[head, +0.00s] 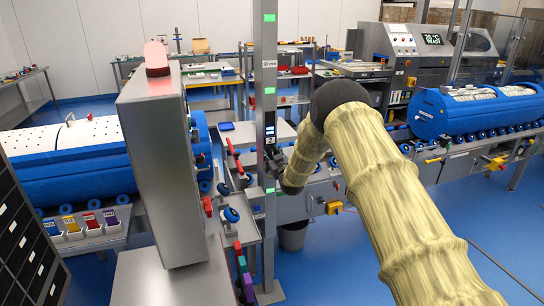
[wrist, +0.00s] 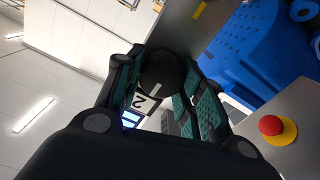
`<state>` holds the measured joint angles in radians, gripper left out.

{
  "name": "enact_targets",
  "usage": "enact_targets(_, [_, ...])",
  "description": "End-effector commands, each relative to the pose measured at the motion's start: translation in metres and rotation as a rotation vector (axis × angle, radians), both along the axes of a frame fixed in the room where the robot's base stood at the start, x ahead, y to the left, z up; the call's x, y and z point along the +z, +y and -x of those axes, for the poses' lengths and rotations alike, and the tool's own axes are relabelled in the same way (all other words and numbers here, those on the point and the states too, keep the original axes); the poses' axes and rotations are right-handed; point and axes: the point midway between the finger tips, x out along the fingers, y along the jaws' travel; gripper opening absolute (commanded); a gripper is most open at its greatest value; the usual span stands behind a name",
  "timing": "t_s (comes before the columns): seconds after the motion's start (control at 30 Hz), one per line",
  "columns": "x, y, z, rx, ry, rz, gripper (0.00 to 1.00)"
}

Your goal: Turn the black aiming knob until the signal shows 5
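The black aiming knob (wrist: 160,75) has a pale line on its face and sits between the fingertips of my gripper (wrist: 161,66) in the wrist view. The dark fingers with green pads lie close against both sides of it and appear closed on it. A white sign with a dark 2 (wrist: 140,101) shows tilted beside the knob, partly hidden by a finger. In the head view my gripper (head: 276,160) is at the grey post (head: 265,60), where a small display (head: 270,140) also seems to read 2. The knob is hidden there.
A grey cabinet with a red lamp (head: 157,58) stands left of the post. Blue drums lie on rollers at left (head: 75,160) and right (head: 480,108). A red stop button (wrist: 270,125) is at the right in the wrist view. Blue floor is open at lower right.

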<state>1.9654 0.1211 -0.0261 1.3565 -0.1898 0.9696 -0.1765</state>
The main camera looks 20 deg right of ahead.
Motion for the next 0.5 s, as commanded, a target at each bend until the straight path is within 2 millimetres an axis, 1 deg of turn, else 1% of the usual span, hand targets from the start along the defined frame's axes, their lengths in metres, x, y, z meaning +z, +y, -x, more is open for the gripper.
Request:
enact_targets(0.27, [-0.0014,0.0005,0.0000,0.000,-0.002,0.020,0.14])
enact_targets(0.5, [-0.0050,0.0011,0.0001,0.000,-0.006,0.132,0.14])
